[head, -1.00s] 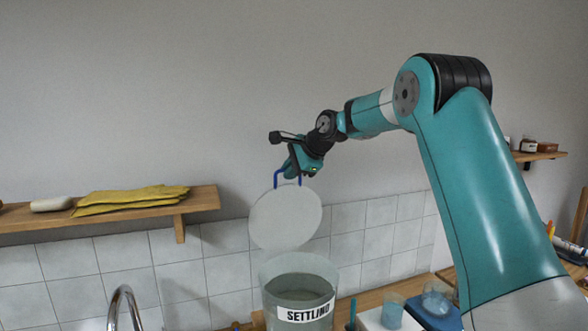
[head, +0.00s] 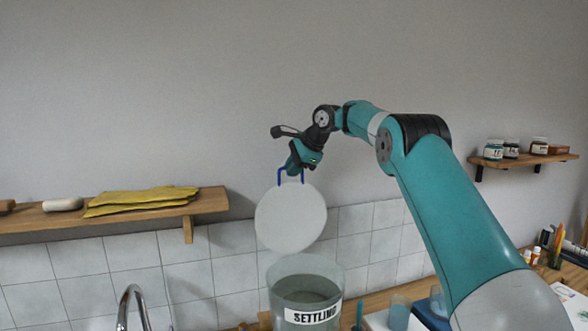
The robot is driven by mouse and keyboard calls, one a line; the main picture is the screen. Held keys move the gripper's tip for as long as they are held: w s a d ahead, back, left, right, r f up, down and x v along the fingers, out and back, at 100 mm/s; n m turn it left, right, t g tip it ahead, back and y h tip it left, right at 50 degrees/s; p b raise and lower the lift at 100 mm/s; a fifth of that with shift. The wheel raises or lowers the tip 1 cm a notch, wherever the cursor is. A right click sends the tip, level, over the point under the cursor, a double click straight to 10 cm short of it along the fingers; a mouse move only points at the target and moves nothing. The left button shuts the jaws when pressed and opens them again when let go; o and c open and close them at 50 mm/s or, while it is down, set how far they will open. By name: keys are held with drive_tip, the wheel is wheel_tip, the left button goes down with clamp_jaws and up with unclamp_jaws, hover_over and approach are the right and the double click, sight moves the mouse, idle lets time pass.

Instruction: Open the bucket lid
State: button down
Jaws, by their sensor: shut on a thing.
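The bucket (head: 305,290) is a clear grey-green tub with a "SETTLING" label, standing at the bottom middle of the head view. Its top is open and shows liquid inside. The round white lid (head: 290,218) stands nearly upright above the bucket's back rim. A blue handle (head: 280,172) is at the lid's upper edge. My gripper (head: 291,170) is shut on the blue handle, above the lid. The fingertips are small here and partly hidden by the gripper body. I cannot tell whether the lid's lower edge touches the bucket rim.
A wooden shelf (head: 120,212) with yellow cloths (head: 142,200) and soap (head: 63,204) is at left. A tap (head: 131,302) stands left of the bucket. Cups (head: 398,313) stand close on its right. A shelf with jars (head: 494,150) is at right. The wall above is clear.

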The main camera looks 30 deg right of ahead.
drive_tip(key=shift+a+f, duration=0.15)
drive_tip(key=c, duration=1.2)
unclamp_jaws()
drive_tip(key=shift+w, duration=0.1)
drive_tip(key=shift+c, duration=0.2)
drive_tip(key=v, duration=0.7)
drive_tip(key=shift+r, duration=0.25)
